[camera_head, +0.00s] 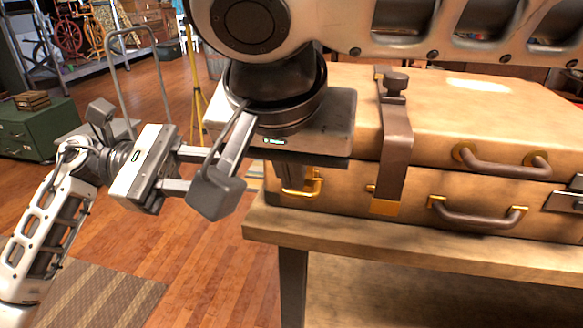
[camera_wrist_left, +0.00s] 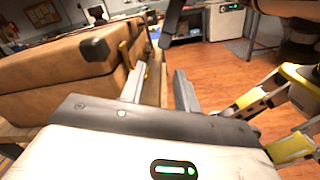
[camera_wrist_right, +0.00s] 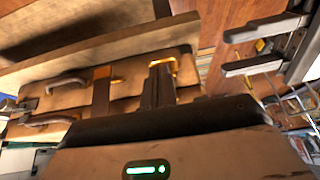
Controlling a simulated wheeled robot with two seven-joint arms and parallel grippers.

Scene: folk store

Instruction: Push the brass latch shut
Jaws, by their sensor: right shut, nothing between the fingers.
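The brass latch (camera_head: 317,188) is on the front of the stacked suitcase, near its left end. A looped brass part stands out from the face; its exact angle is hard to tell. My right gripper (camera_head: 293,178) comes down from above, shut and empty, its tips right at the latch. In the right wrist view the closed fingertips (camera_wrist_right: 160,75) overlap the brass loop (camera_wrist_right: 172,62); I cannot tell whether they touch. My left gripper (camera_head: 195,170) is left of the suitcase, open and empty, its fingers apart in the left wrist view (camera_wrist_left: 160,85).
Two tan suitcases (camera_head: 480,95) with brown handles and a dark strap (camera_head: 395,150) lie stacked on a wooden table (camera_head: 420,245). A grey block hangs between my two grippers in the head view. Wooden floor (camera_head: 215,270) is open left of the table. A green cabinet (camera_head: 40,130) stands far left.

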